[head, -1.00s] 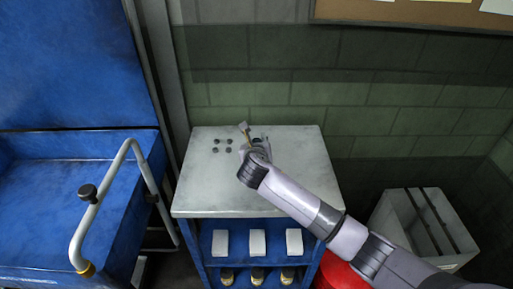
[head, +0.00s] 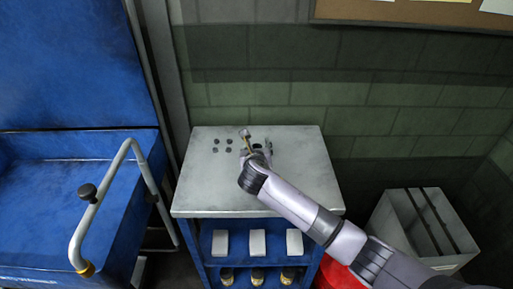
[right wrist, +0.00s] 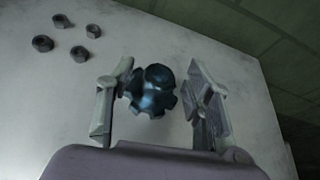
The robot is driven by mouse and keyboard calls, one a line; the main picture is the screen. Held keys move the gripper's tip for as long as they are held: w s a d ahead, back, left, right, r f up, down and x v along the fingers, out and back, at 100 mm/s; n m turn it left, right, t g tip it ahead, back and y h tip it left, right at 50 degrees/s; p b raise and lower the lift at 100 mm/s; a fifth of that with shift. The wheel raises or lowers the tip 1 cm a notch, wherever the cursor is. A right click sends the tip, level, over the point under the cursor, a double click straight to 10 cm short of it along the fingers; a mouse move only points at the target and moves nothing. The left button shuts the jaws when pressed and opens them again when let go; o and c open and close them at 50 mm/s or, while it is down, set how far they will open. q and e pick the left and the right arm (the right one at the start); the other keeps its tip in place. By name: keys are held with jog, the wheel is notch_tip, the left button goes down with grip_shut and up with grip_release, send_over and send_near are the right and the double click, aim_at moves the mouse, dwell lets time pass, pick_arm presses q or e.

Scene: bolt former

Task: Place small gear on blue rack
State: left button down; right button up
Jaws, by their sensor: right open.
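A small dark bluish gear (right wrist: 150,92) lies on the grey top (head: 195,200) of the blue rack (head: 205,244), seen in the right wrist view. My right gripper (head: 256,140) is over the back middle of that top. In the right wrist view, its open fingers (right wrist: 158,95) stand on either side of the gear. The left finger is close to the gear, and a gap shows at the right finger. In the head view the gripper mostly hides the gear. My left gripper is not in view.
Several dark nuts (head: 216,150) lie left of the gripper and show in the right wrist view (right wrist: 79,53). White boxes (head: 257,243) stand on the rack's shelf. A blue cart (head: 75,200) is at left, a grey crate (head: 395,222) and red bin (head: 335,275) at right. The top's front is clear.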

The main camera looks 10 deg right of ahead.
jog(key=shift+s+r, duration=0.1)
jog(key=shift+r, duration=0.05)
jog(key=v, duration=1.1)
jog(key=shift+s+a+r+p, duration=0.1)
jog(key=shift+s+r+p, duration=0.1)
jog(key=shift+s+p, duration=0.15)
jog(key=shift+s+f, duration=0.1)
